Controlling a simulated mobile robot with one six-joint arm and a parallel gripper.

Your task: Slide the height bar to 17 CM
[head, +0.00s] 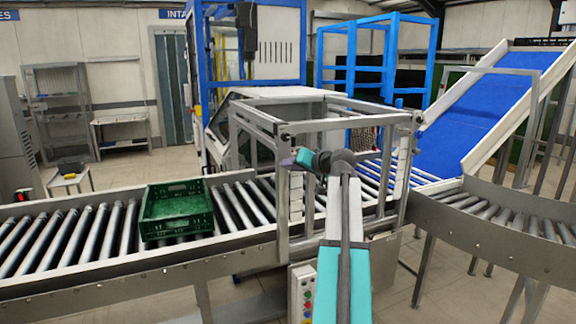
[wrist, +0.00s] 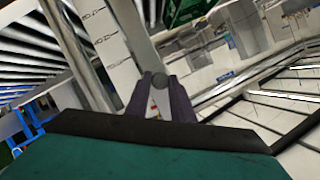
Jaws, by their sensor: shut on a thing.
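The height bar (head: 345,123) is a grey bar lying level across the metal frame over the roller conveyor. White scale plates show on the left post (head: 296,195) and right post (head: 403,165). My gripper (head: 288,161) is at the left post, just below the bar's left end. A pale plate with scale marks (wrist: 98,32) stands beyond the fingers at upper left. Its figures are too small to read, so I cannot tell the bar's height.
A green crate (head: 178,209) sits on the rollers left of the frame. A control box with coloured buttons (head: 302,290) hangs below the conveyor. A blue belt incline (head: 480,115) rises at right. The rollers under the frame are clear where visible.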

